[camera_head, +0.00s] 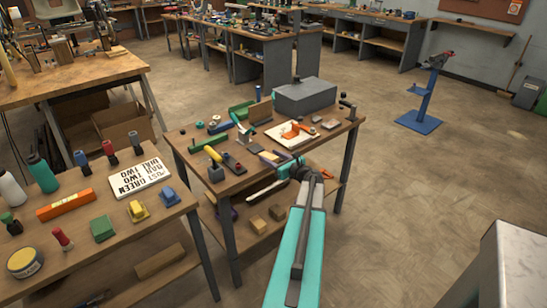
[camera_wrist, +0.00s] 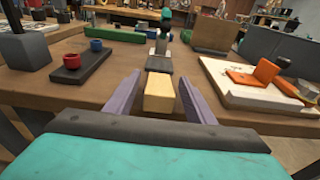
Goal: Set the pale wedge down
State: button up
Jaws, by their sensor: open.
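The pale wedge (camera_wrist: 159,94) is a small cream block at the front edge of the table in the wrist view. It sits between the two purple fingers of my gripper (camera_wrist: 161,92), with a narrow gap showing on each side. My gripper is open around it. The wedge appears to rest on the wooden tabletop (camera_wrist: 75,92), though its underside is hidden. In the head view my gripper (camera_head: 271,157) is at the near edge of the middle table, and the wedge is too small to make out clearly there.
Behind the wedge is a dark block (camera_wrist: 159,64). To the right a white board (camera_wrist: 245,92) holds orange parts (camera_wrist: 266,71). To the left a dark plate (camera_wrist: 82,69) carries red and blue rings, and a grey block (camera_wrist: 25,52) stands beyond it. A big grey box (camera_head: 305,96) stands at the back.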

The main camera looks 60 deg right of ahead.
jog(key=b+v, duration=0.2)
jog(key=v, duration=1)
jog(key=shift+w, duration=0.1)
dwell(0.6)
jog(key=shift+f, duration=0.1)
